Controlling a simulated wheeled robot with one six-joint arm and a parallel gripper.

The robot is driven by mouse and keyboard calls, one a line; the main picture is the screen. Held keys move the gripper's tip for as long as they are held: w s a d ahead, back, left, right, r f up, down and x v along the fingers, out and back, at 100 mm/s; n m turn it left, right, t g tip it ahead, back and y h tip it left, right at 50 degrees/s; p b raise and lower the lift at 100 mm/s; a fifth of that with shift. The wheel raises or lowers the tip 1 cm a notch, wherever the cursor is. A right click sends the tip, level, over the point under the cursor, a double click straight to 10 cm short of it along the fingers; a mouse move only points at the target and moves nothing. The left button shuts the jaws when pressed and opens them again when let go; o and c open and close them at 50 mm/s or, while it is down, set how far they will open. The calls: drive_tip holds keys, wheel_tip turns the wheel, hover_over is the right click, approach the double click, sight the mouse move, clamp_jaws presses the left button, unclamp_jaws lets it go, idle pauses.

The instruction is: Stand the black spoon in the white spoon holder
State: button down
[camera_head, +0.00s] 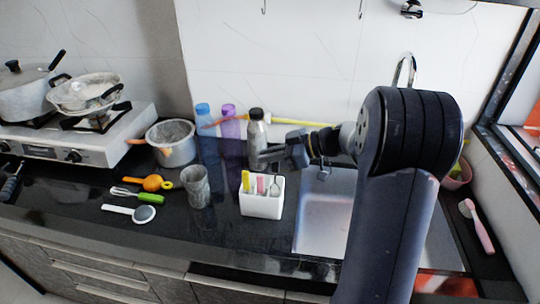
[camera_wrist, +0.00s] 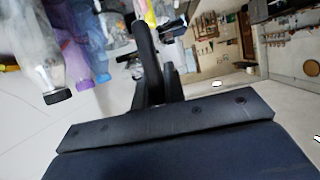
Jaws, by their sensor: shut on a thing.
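My gripper (camera_head: 272,153) is above and behind the white spoon holder (camera_head: 262,206), in front of the grey bottle. In the wrist view, my gripper (camera_wrist: 152,62) is shut on the black spoon (camera_wrist: 147,45), a dark curved shape between the fingers. In the head view I cannot tell the spoon apart from the dark gripper. The holder stands upright on the dark counter, left of the sink. It holds several utensils, with yellow, pink and grey parts showing. My gripper is apart from the holder.
A grey cup (camera_head: 196,187) stands left of the holder. Bottles, including a blue one (camera_head: 206,145) and a grey one (camera_head: 256,138), stand behind. A pot (camera_head: 172,146) and loose utensils lie further left. The sink (camera_head: 325,212) is right of the holder.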

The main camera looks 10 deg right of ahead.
drive_tip(key=shift+f+b, duration=2.8)
drive_tip(key=shift+b, duration=0.6)
drive_tip(key=c, duration=1.4)
unclamp_jaws()
drive_tip(key=v, duration=1.1)
drive_tip(key=shift+b, duration=0.45)
drive_tip(key=shift+w+a, duration=0.1)
drive_tip(key=shift+a, duration=0.05)
drive_tip(key=r+p+x, duration=0.1)
drive_tip(key=p+x, duration=0.2)
drive_tip(key=x, duration=0.7)
drive_tip(key=shift+a+r, duration=0.3)
